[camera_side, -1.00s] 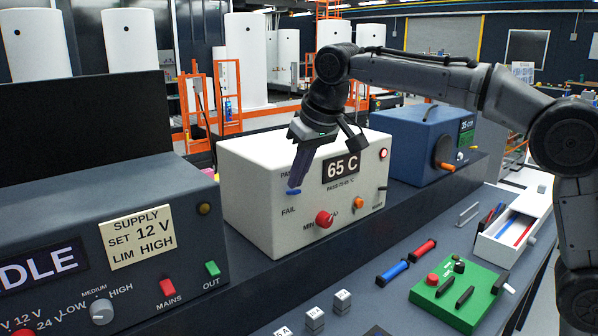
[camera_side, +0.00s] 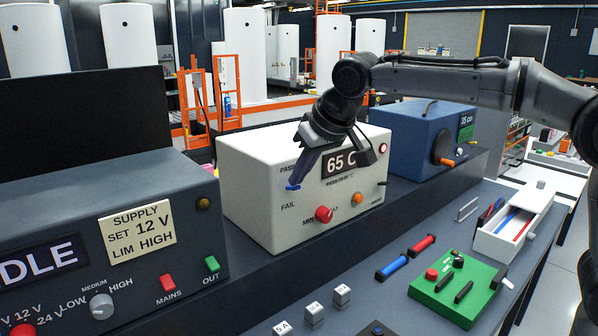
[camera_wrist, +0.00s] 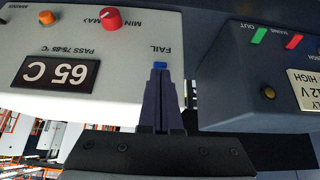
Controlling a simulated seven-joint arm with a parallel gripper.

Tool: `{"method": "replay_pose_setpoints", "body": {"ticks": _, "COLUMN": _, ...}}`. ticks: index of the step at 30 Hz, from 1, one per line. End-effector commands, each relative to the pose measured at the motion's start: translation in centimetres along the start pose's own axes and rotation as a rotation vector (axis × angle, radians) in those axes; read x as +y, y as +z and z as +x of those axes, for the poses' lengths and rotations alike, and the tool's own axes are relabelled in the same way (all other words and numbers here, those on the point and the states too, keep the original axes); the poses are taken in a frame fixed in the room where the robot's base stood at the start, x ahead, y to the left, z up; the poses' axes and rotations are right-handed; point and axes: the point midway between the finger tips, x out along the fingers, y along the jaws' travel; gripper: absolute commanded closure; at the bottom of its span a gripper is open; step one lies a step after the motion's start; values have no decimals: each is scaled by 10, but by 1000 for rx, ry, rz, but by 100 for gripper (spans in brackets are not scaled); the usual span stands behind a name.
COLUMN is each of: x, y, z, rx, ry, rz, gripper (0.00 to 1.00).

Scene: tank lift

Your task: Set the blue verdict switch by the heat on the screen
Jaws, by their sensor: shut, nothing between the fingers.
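The white tester box (camera_side: 248,165) has a dark screen (camera_side: 338,165) that reads 65 C. Print under it reads PASS 75-85 °C in the wrist view, where the box is upside down. The small blue verdict switch (camera_side: 293,187) is on the box's left front, between the PASS label and the FAIL label. It also shows in the wrist view (camera_wrist: 160,65). My gripper (camera_side: 296,181) is shut and empty, its fingertips (camera_wrist: 160,72) right at the switch. Contact is not clear, and the fingers partly hide it, so its setting cannot be told.
A red knob (camera_side: 324,214) and an orange button (camera_side: 358,198) are to the right of the switch on the box's front. The dark supply unit (camera_side: 190,235) stands at the left, and a blue box (camera_side: 410,140) at the right. A green board (camera_side: 455,290) lies on the bench.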

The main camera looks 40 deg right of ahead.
Motion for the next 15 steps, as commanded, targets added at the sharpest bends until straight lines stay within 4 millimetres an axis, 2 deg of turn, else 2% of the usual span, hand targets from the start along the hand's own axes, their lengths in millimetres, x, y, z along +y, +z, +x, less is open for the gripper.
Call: {"method": "replay_pose_setpoints", "body": {"ticks": 15, "x": 0, "y": 18, "z": 5, "rx": 281, "ry": -1, "rz": -4, "gripper": 100}}
